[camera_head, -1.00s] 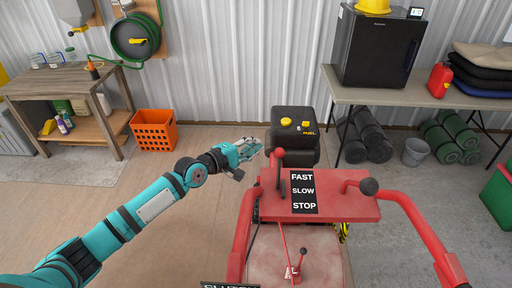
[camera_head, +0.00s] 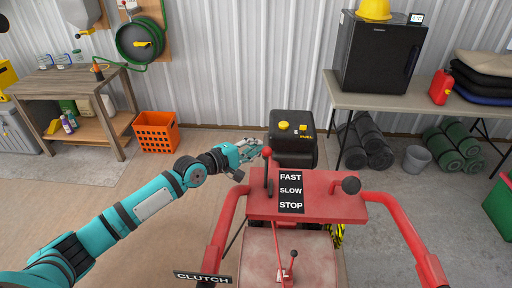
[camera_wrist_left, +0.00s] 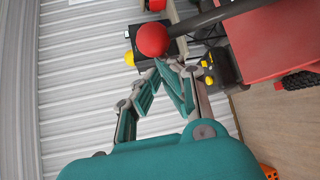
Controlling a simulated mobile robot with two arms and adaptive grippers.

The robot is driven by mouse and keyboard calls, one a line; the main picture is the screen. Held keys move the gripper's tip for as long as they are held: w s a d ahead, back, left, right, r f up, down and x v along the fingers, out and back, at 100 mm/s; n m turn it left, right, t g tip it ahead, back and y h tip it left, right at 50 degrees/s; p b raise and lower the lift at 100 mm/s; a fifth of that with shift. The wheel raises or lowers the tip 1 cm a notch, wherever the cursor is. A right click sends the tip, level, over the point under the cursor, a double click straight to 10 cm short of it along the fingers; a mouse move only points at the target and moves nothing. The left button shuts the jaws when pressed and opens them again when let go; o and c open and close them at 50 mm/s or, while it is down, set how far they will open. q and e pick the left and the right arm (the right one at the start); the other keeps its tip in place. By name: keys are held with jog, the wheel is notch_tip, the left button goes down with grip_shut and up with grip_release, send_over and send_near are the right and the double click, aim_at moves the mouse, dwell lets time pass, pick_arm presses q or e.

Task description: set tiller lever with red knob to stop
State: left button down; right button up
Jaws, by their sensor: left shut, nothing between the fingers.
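The red tiller panel (camera_head: 335,205) carries a label strip (camera_head: 291,192) reading FAST, SLOW, STOP from far to near. Just left of the strip stands a dark lever whose red knob (camera_head: 267,152) is at the FAST end. The red knob (camera_wrist_left: 153,40) is large in the left wrist view, on a thick dark stem. My left gripper (camera_head: 258,147) is shut and empty, just left of the knob. In the wrist view its fingertips (camera_wrist_left: 178,68) appear close to the knob; contact cannot be told. My right gripper is not in view.
A black knob (camera_head: 351,185) is at the panel's right. The black fuel tank (camera_head: 292,142) is behind the panel. Open floor lies left, before an orange crate (camera_head: 156,131).

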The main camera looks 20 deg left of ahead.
pick_arm(q)
jog(key=shift+s+r+m+t, duration=0.2)
jog(key=shift+s+m+t, duration=0.1)
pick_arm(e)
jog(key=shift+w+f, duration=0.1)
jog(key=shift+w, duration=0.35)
